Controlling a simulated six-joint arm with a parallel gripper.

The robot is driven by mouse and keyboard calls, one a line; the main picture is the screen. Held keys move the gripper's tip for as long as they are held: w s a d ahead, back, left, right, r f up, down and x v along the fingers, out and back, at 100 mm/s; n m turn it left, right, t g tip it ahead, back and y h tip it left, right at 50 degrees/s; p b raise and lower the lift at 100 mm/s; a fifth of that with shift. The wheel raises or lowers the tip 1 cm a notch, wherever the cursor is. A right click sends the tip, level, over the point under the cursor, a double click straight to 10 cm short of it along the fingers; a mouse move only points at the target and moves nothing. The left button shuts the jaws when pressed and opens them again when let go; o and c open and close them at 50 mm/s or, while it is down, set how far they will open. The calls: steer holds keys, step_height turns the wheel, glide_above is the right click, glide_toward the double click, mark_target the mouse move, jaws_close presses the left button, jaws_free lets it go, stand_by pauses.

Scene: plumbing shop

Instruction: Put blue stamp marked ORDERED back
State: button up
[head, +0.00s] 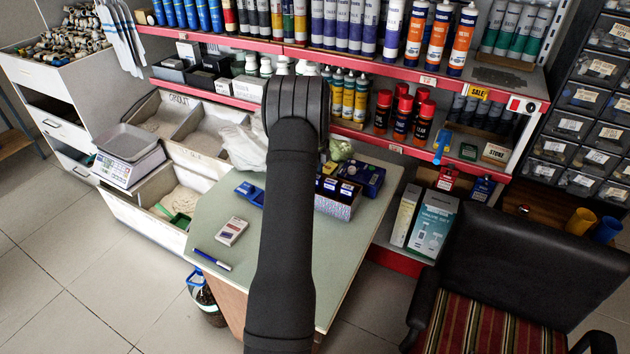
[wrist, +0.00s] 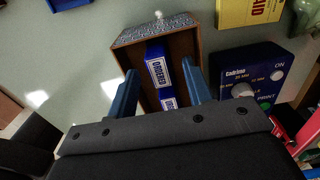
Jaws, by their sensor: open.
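A blue stamp with a white label reading ORDERED (wrist: 158,70) is inside a small brown box with a patterned outside (wrist: 128,41). Another blue stamp with a white label (wrist: 168,102) is below it in the wrist view, its lower part hidden. The box also shows in the head view (head: 338,209), with several blue-topped stamps (head: 347,189) in it. My gripper (wrist: 160,84) is open in the wrist view, its blue fingers apart on either side of the ORDERED stamp. Contact cannot be told. My arm hides the gripper in the head view.
A dark blue device with a knob (wrist: 262,75) stands close right of the box. A yellow PAID item (wrist: 250,10) lies beyond it. On the green counter (head: 215,205) are a blue pad (head: 249,194), a small white-and-red pack (head: 231,231) and a blue pen (head: 212,260). Counter's left side has free room.

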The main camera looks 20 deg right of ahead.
step_height(320, 180, up, 8)
steer(key=shift+r, duration=0.1)
stand_by(0.4)
step_height(320, 180, down, 12)
steer(key=shift+r, duration=1.85)
steer(key=shift+f, duration=0.15)
